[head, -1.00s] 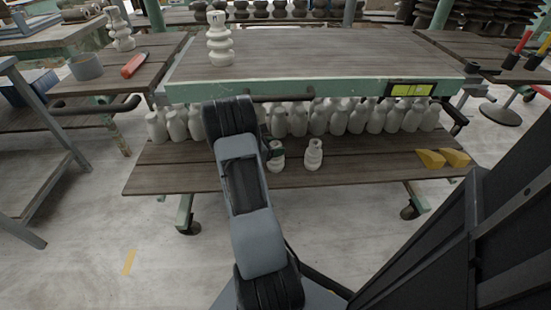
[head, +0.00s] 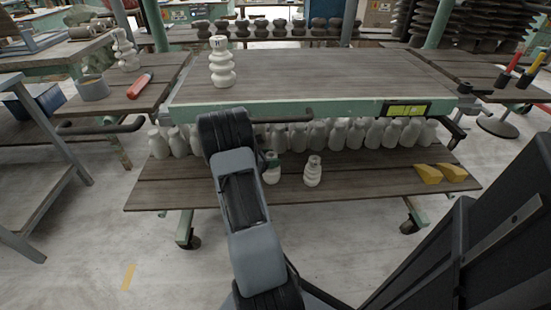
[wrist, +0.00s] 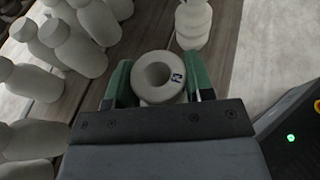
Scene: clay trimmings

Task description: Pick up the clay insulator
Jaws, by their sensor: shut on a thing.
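The clay insulator (wrist: 150,95) is a cream, ribbed piece with a round hole in its top and a small dark mark on the rim. In the wrist view my gripper (wrist: 160,82) is shut on it, with a green-padded finger on each side. In the head view the insulator (head: 271,172) is upright over the lower shelf, partly hidden by my arm. I cannot tell clearly whether its base touches the boards. A similar insulator (head: 312,172) stands to its right, and also shows in the wrist view (wrist: 193,22). Another, taller one (head: 221,68) stands on the table top.
Several pale bottle-shaped pieces (head: 380,133) stand in rows behind, close to my gripper. The table top (head: 320,78) overhangs the lower shelf (head: 370,182). Yellow wedges (head: 428,174) lie at the shelf's right. A grey column of mine fills the lower right.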

